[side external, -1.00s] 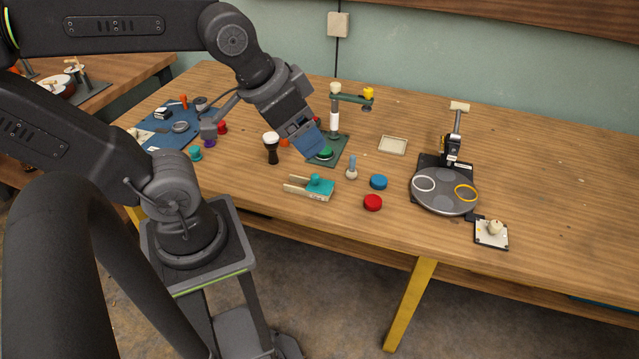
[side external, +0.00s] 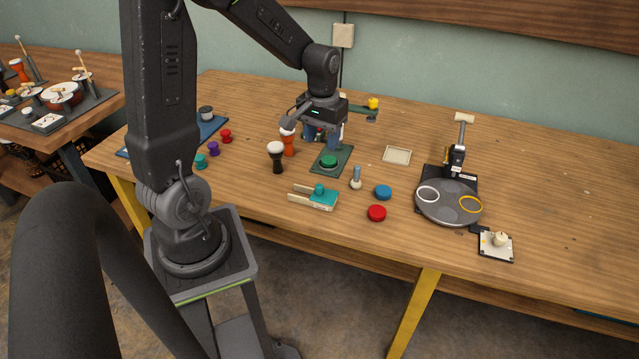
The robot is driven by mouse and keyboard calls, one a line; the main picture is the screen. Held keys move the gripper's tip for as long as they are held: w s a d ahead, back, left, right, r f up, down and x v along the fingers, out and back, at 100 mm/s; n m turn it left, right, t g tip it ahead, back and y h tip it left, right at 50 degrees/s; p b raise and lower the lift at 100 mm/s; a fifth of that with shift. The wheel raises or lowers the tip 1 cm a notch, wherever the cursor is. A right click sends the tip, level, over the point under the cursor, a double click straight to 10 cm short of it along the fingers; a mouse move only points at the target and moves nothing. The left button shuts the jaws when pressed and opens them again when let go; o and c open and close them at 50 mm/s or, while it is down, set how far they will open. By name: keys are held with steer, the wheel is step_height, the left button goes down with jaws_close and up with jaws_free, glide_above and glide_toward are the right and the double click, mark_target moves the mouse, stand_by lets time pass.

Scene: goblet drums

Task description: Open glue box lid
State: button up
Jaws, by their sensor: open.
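What looks like the glue box (side external: 298,197) is a small pale box near the middle of the table, with a teal lid (side external: 325,201) carrying a round teal knob (side external: 319,188). Pale rails stick out at its left end, and the lid covers the right part. My gripper (side external: 321,138) points down with its blue fingers apart, well behind the box, near the post of the green-based stand. The gripper partly hides that post. Nothing shows clearly between the fingers.
An orange goblet drum (side external: 288,145) stands close to the gripper's left, with a black one (side external: 276,158) in front. The front table edge is clear.

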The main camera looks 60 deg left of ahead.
mark_target(320, 186)
steer(key=f, duration=0.9)
steer(key=a+f, duration=0.1)
steer(key=f, duration=0.4)
steer(key=shift+s+f, duration=0.1)
steer(key=shift+f, duration=0.25)
jaws_close()
